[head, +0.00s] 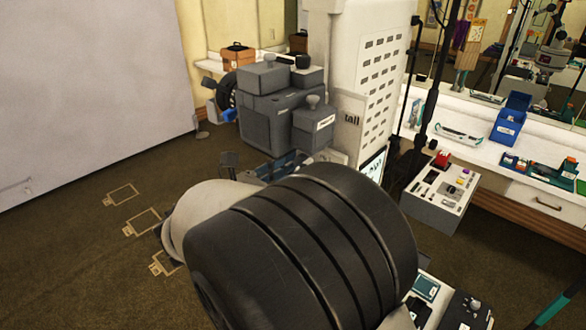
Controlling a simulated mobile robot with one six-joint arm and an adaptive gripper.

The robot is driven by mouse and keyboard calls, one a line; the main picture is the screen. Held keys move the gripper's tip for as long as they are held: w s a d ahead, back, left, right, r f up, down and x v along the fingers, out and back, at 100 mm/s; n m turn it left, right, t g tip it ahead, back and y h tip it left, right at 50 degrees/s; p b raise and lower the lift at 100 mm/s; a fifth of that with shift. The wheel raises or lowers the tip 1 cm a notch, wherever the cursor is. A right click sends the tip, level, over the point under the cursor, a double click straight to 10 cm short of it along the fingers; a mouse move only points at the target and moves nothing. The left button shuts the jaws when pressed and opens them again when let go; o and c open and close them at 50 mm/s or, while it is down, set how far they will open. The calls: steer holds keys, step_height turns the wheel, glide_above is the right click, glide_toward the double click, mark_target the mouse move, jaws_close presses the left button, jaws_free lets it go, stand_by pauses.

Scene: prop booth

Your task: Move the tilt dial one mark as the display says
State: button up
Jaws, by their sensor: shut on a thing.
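My gripper is not in view; the large black and grey links of my own arm fill the lower middle and hide what is behind them. A bright screen (374,165) on the white cabinet is partly hidden by my arm.
A white cabinet (375,85) labelled "tall" stands behind my arm. Dark grey equipment (275,110) stands at the back. Open carpet (75,240) with taped outlines lies at left.

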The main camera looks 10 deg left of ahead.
steer(key=c, duration=0.3)
steer(key=m+b, duration=0.2)
steer(key=m, duration=0.2)
steer(key=shift+c, duration=0.2)
steer(key=o, duration=1.1)
steer(key=shift+s, duration=0.1)
